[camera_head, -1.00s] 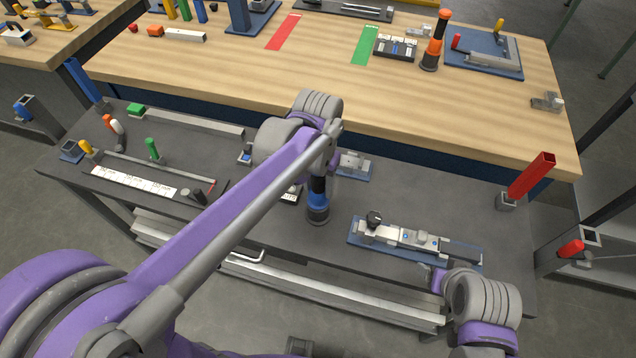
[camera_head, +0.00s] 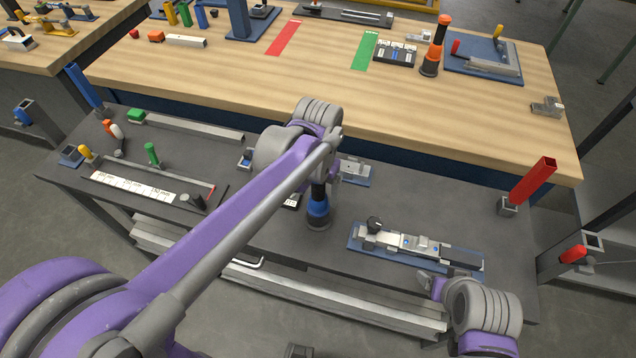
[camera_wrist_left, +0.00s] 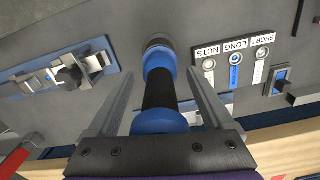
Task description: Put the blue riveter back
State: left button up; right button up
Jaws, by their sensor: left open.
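The blue riveter (camera_head: 318,208), a blue and black upright cylinder with a dark foot, stands on the grey lower bench in the head view. My left arm hides its upper part. In the left wrist view, the riveter (camera_wrist_left: 160,92) lies between the two fingers of my left gripper (camera_wrist_left: 160,75), which are open with a gap on each side. In the head view my left gripper (camera_head: 334,165) is mostly hidden behind its own arm. My right gripper (camera_head: 432,283) is at the bench's front edge, near the blue fixture; its opening is unclear.
A blue-based fixture (camera_head: 412,243) lies right of the riveter. A board labelled NUTS, LONG and SHORT (camera_wrist_left: 236,58) is beside it. A red square tube (camera_head: 532,178) stands at the right. The wooden bench behind carries an orange and black tool (camera_head: 435,48) and a green strip (camera_head: 365,52).

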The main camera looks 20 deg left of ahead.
pick_arm(q)
notch_tip(320, 180, up, 12)
jog(key=shift+r+p, duration=0.25)
jog(key=shift+p, duration=0.15)
jog(key=shift+s+a, duration=0.15)
jog(key=s+a+f+n+t, duration=0.1)
jog(key=s+a+f+t, duration=0.2)
jog(key=s+f, duration=0.3)
jog(key=s+a+f+n+t, duration=0.1)
jog(key=s+a+f+t, duration=0.1)
jog(key=s+f, duration=0.4)
jog(key=shift+a+f+t, duration=0.4)
jog(key=shift+a+f, duration=0.25)
jog(key=shift+f, duration=0.2)
pick_arm(e)
jog(key=shift+w+r, duration=0.3)
jog(key=shift+r, duration=0.35)
jog(key=shift+r, duration=0.1)
